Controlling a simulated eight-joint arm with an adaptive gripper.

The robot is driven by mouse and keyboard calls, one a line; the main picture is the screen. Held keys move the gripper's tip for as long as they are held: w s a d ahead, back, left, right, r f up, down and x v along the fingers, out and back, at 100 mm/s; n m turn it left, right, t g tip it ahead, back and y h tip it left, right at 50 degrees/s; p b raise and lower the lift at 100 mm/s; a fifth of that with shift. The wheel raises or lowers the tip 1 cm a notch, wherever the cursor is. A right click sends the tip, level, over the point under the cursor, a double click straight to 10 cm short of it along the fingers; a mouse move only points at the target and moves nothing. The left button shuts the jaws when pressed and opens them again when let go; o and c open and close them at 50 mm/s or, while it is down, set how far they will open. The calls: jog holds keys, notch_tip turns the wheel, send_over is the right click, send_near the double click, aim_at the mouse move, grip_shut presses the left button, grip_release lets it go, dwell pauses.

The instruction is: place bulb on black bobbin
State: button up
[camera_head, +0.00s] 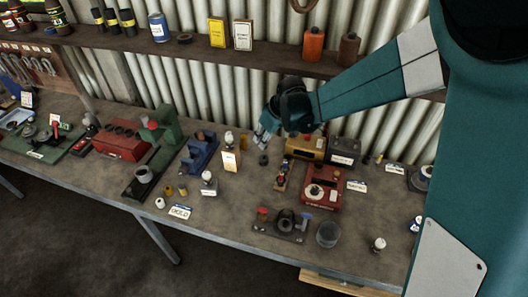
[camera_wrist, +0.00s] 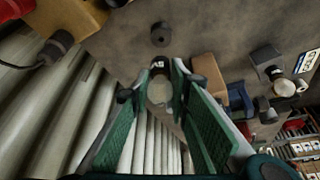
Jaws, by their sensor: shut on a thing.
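My gripper (camera_head: 264,137) hangs above the bench in the head view, pointing down. In the wrist view its green-padded fingers (camera_wrist: 165,88) are shut on a bulb (camera_wrist: 160,90), a pale, rounded glass with a dark end bearing white marks. The held bulb is hard to make out in the head view. The black bobbin (camera_head: 263,160) stands on the bench just below the gripper. It also shows in the wrist view (camera_wrist: 161,34), ahead of the fingertips and apart from the bulb. Its top looks empty.
A blue fixture (camera_head: 199,154) is farther left. A yellow block (camera_head: 305,147) and a red device (camera_head: 322,188) stand right. Corrugated wall and a shelf (camera_head: 270,60) lie behind.

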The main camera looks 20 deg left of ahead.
jog(key=shift+f, duration=1.35)
jog(key=shift+f, duration=2.1)
jog(key=shift+f, duration=0.2)
jog(key=o, duration=0.9)
jog(key=shift+r, duration=0.2)
jog(key=v, duration=1.2)
jog(key=shift+s+d, duration=0.1)
